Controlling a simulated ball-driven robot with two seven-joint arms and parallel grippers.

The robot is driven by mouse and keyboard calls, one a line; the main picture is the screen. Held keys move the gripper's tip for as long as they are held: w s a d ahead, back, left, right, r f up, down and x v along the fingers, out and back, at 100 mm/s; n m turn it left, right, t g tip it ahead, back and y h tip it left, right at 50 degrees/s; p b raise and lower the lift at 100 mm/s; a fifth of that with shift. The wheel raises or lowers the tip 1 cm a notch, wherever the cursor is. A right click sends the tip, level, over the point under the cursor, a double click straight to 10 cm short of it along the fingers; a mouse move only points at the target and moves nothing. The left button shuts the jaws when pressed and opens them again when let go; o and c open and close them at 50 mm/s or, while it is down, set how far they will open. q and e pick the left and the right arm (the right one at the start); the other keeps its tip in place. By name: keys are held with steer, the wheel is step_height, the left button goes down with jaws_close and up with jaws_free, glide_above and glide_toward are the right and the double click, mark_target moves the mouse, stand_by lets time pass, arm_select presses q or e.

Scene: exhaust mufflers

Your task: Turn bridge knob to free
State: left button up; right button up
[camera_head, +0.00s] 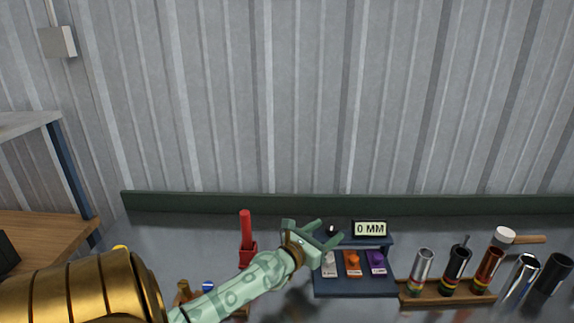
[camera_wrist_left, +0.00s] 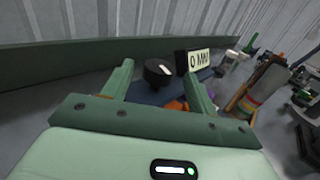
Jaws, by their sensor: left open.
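The bridge knob is a small black round knob with a white mark (camera_wrist_left: 158,71); in the head view its dark top (camera_head: 331,231) shows near my fingers. It stands at the back left of a blue base (camera_head: 355,289), left of a display (camera_head: 370,228) reading 0 MM, which also shows in the left wrist view (camera_wrist_left: 198,60). My left gripper (camera_head: 325,238) is open. In the left wrist view the knob appears between the two green fingers (camera_wrist_left: 158,83), beyond their tips, with no contact visible. My right gripper is not in view.
White, orange (camera_head: 352,262) and purple (camera_head: 376,262) pieces sit on the blue base. To the right, a wooden rack (camera_head: 447,299) holds several tubes, with a white-headed mallet (camera_head: 505,235) behind. A red upright tool (camera_head: 246,240) stands left of my wrist. A green ledge (camera_head: 200,203) runs along the back.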

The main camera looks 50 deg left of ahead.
arm_select(q)
steer(key=s+d+b, duration=0.1)
steer(key=s+b, duration=0.1)
steer(key=s, duration=1.1)
step_height(320, 180, up, 26)
steer(key=s+d+p, duration=0.1)
steer(key=p, duration=2.2)
steer(key=shift+s+d+r+t+p, duration=0.2)
steer(key=shift+s+t+p, duration=0.05)
steer(key=shift+t+p, duration=0.15)
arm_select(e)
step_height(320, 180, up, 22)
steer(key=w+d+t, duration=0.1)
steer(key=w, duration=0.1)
arm_select(q)
steer(key=shift+f, duration=0.2)
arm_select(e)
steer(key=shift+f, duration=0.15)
